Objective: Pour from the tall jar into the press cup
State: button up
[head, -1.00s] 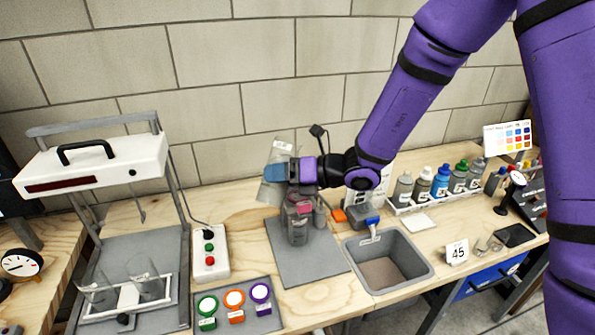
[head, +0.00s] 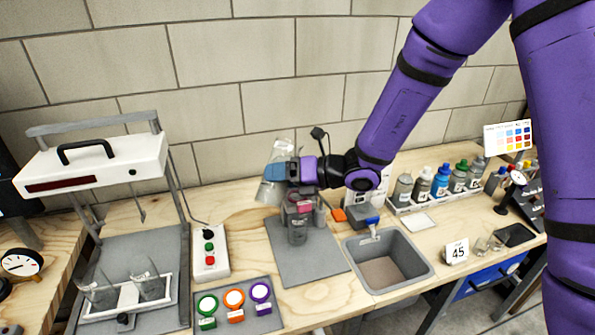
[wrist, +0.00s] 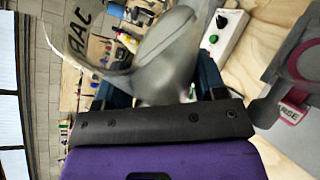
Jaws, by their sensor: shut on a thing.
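My gripper (head: 275,172) is shut on the tall jar (head: 282,148), a clear, tilted vessel held above the back of the grey mat. In the wrist view the jar (wrist: 165,45) lies between the fingers, with dark lettering and grey contents inside. A clear cup with a pinkish-red ring, which looks like the press cup (head: 297,232), stands on the mat below and slightly right of the jar. In the wrist view the red ring (wrist: 298,62) and a red-edged tag ending in "RSE" show at the right. My gripper partly hides the cup's back. I cannot see any stream.
The grey mat (head: 305,265) has bare room in front. A grey sink (head: 395,268) is at its right. A button box (head: 209,252) and a tray of coloured rings (head: 238,308) are at its left. A stand with two clear beakers (head: 148,286) is farther left. Several bottles (head: 440,182) stand back right.

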jog(key=shift+s+a+m+y, duration=0.15)
jog(key=shift+m+y, duration=0.15)
jog(key=shift+m, duration=0.3)
dwell(1.3)
jog(key=shift+s+m+g+y+p, duration=0.1)
jog(key=shift+m+g+y+p, duration=0.25)
jog(key=shift+m, duration=0.35)
dwell(1.1)
jog(key=shift+r+m+y+p, duration=0.25)
jog(key=shift+r+m+p, duration=0.25)
jog(key=shift+r+m, duration=0.15)
dwell(2.4)
jog(key=shift+f+m, duration=0.1)
jog(key=shift+m, duration=0.15)
dwell(0.9)
